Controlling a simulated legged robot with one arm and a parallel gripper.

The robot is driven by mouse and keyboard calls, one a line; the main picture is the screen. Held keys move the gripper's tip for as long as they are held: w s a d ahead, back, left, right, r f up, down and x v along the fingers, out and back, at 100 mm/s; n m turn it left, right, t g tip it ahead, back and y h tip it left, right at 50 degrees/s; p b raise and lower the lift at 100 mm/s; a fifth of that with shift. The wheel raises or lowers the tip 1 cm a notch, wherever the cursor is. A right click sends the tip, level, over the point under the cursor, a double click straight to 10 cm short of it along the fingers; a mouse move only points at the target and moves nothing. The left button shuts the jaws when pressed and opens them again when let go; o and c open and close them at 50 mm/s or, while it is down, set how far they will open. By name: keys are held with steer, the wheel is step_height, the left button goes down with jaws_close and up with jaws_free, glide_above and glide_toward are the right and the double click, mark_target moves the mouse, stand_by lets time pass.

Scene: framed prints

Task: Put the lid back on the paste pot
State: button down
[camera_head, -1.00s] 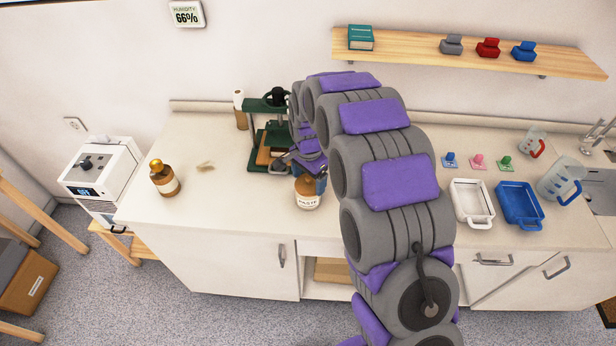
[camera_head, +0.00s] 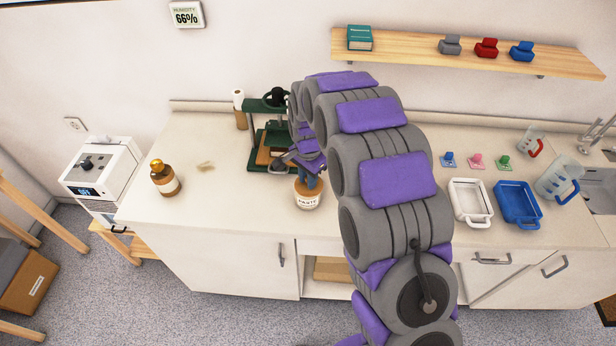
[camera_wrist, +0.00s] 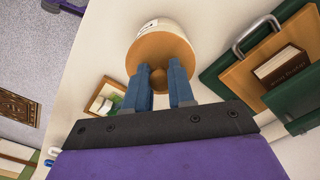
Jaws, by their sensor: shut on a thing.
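The paste pot (camera_head: 308,200) is a brown jar with a white PASTE label, upright near the counter's front edge. In the wrist view its pale label (camera_wrist: 160,25) shows just beyond a round tan-brown lid (camera_wrist: 150,47). My gripper (camera_wrist: 160,66) has its two blue fingers at the lid's middle, shut on it around what looks like a small knob. In the head view my gripper (camera_head: 311,181) points down directly over the pot and hides its mouth. The lid lies over the pot's top; I cannot tell whether it is fully seated.
A green press (camera_head: 262,140) with a brown book stands behind the pot. An amber bottle (camera_head: 165,179) stands left on the counter (camera_head: 225,205). A white tray (camera_head: 470,203) and a blue tray (camera_head: 518,204) lie to the right.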

steer(key=c, duration=0.8)
jaws_free()
steer(key=shift+s+a+f, duration=0.1)
steer(key=shift+f, duration=0.1)
steer(key=shift+o, duration=1.2)
steer(key=shift+r, duration=0.25)
steer(key=shift+r+p, duration=0.35)
steer(key=shift+r, duration=0.1)
steer(key=shift+r+p, duration=1.15)
steer(key=shift+r, duration=1.8)
steer(key=shift+c, duration=0.2)
jaws_close()
steer(key=shift+f, duration=0.35)
steer(key=shift+f, duration=0.35)
